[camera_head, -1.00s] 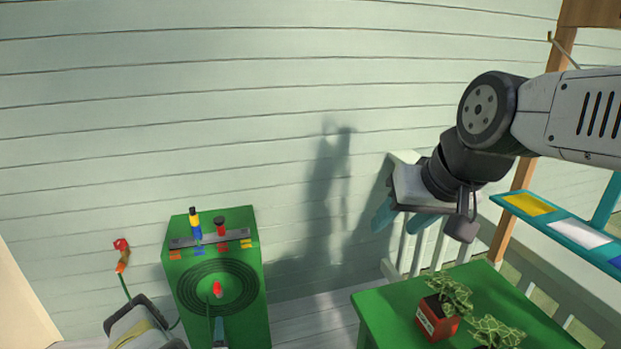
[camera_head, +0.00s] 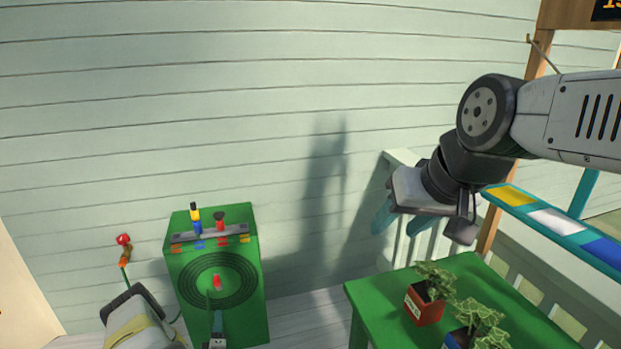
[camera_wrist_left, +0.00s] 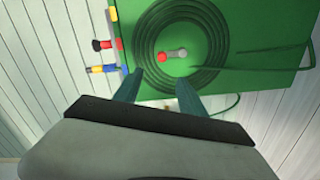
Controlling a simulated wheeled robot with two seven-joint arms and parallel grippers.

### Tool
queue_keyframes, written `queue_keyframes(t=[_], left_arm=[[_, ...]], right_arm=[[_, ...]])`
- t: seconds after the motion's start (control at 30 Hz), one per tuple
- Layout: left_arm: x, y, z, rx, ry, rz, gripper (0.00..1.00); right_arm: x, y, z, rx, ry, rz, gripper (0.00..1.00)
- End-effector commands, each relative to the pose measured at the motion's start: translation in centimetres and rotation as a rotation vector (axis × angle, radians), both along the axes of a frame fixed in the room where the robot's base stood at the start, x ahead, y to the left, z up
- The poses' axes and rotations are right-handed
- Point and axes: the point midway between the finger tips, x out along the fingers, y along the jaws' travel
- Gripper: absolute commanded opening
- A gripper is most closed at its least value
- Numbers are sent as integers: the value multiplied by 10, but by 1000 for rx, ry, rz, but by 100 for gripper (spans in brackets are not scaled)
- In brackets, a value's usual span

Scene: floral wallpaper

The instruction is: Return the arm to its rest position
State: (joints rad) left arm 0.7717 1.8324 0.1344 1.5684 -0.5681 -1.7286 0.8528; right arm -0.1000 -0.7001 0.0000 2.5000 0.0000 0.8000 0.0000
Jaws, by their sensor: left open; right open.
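My right arm comes in from the right in the head view. Its gripper (camera_head: 402,221) hangs empty in the air, with teal fingers apart and pointing down, behind the green table. My left arm shows only at the bottom left of the head view, beside the green box (camera_head: 247,305); its fingers are not clear there. In the left wrist view the left gripper (camera_wrist_left: 158,84) is open, its two teal fingers apart in front of the box face (camera_wrist_left: 265,30). A small red and grey piece (camera_wrist_left: 173,55) lies inside the coiled hose, beyond the fingertips.
A green table (camera_head: 385,288) with potted plants (camera_head: 424,307) stands below the right gripper. A rack with coloured panels (camera_head: 555,220) and a white railing (camera_head: 404,248) are at the right. Red and yellow-blue fittings (camera_head: 220,217) sit on the box. The wall in the middle is clear.

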Motion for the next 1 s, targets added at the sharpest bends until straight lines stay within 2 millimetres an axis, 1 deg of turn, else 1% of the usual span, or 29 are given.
queue_keyframes(t=[0.27, 0.37, 0.47, 0.57, 0.6, 0.67, 0.7, 0.77, 0.83, 0.97, 1.0], left_arm=[[36, 10, 26, 67, 56, -55, 48], [54, 14, 41, 102, 88, -85, 48], [75, 18, 62, 149, 127, -119, 48], [101, 21, 92, 212, 180, -165, 48], [111, 22, 106, 240, 203, -183, 48], [124, 22, 126, 280, 238, -210, 48], [132, 21, 140, 307, 261, -227, 48], [142, 20, 161, 345, 294, -251, 48], [152, 17, 188, 390, 331, -277, 48], [164, 9, 237, 469, 400, -324, 48], [166, 6, 253, 492, 420, -336, 48]], right_arm=[[0, 0, 0, 0, 0, 0, 48], [0, 0, 0, 0, 0, 0, 48], [0, 0, 0, 0, 0, 0, 48], [0, 0, 0, 0, 0, 0, 48], [0, 0, 0, 0, 0, 0, 48], [0, 0, 0, 0, 0, 0, 48], [0, 0, 0, 0, 0, 0, 48], [0, 0, 0, 0, 0, 0, 48], [0, 0, 0, 0, 0, 0, 48], [0, 0, 0, 0, 0, 0, 48], [0, 0, 0, 0, 0, 0, 48]])
